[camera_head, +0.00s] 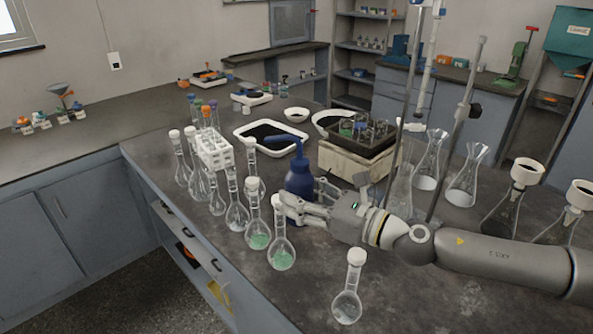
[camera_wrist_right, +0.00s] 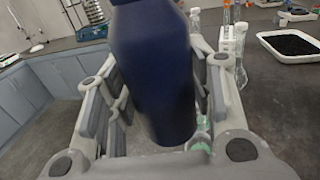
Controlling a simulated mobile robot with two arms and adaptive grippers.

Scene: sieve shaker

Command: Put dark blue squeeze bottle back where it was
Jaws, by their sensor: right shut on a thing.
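The dark blue squeeze bottle (camera_head: 299,178) stands upright among the glassware on the dark bench, its nozzle pointing left. My right gripper (camera_head: 296,203) comes in from the right and is shut on the bottle's lower body. In the right wrist view the bottle (camera_wrist_right: 153,75) fills the middle, between the two fingers of the gripper (camera_wrist_right: 158,105). I cannot tell whether the bottle's base touches the bench. My left gripper is in neither view.
Volumetric flasks, some with green liquid (camera_head: 281,255), stand close left of and in front of the bottle. One flask (camera_head: 347,305) stands alone nearer the front. A white tube rack (camera_head: 214,152), a white tray of dark powder (camera_head: 240,134) and a sieve shaker (camera_head: 345,165) are behind. Erlenmeyer flasks (camera_head: 464,185) stand right.

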